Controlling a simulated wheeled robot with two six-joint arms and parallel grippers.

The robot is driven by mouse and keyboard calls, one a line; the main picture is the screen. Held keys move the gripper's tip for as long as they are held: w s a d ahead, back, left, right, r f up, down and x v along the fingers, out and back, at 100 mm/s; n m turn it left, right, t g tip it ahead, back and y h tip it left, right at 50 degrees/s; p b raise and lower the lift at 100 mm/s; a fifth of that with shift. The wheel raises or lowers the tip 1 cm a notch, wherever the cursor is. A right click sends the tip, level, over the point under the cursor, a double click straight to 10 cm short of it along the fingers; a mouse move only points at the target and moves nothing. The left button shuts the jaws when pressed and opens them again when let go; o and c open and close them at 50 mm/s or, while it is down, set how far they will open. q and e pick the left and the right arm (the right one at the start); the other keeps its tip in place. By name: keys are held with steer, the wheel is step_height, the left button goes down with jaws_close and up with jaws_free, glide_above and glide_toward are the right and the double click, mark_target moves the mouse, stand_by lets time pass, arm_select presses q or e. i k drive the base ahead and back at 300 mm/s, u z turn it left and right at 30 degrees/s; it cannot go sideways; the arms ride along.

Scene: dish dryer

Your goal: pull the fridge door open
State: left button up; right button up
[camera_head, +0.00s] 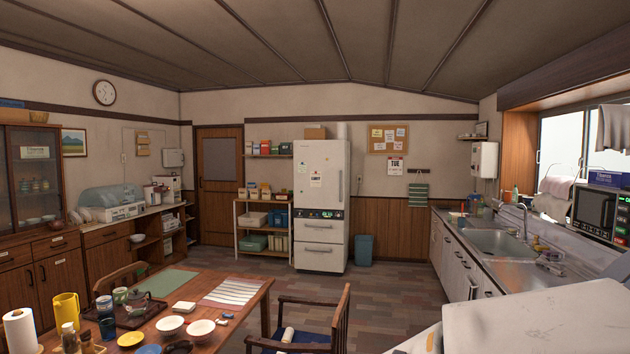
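The fridge (322,215) is tall and white and stands against the far wall, a little right of the middle of the view. Its large upper door (318,170) is shut and carries some papers. A thin vertical handle (340,186) runs along the door's right side. A dark control strip (319,213) sits below the door, with drawers (319,245) under it that look shut. Neither of my grippers shows in the view, so I cannot tell their state. The fridge is across the room.
A table (195,320) with dishes fills the lower left, with a wooden chair (310,320) at its right. A shelf rack (263,227) stands left of the fridge, a blue bin (363,250) right. The sink counter (500,250) lines the right wall. Open floor (395,290) lies between.

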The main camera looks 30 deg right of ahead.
mark_target(319, 165)
steer(key=u, duration=1.5)
steer(key=i, duration=6.15)
steer(key=z, duration=2.5)
steer(key=i, duration=1.5)
steer(key=u, duration=0.05)
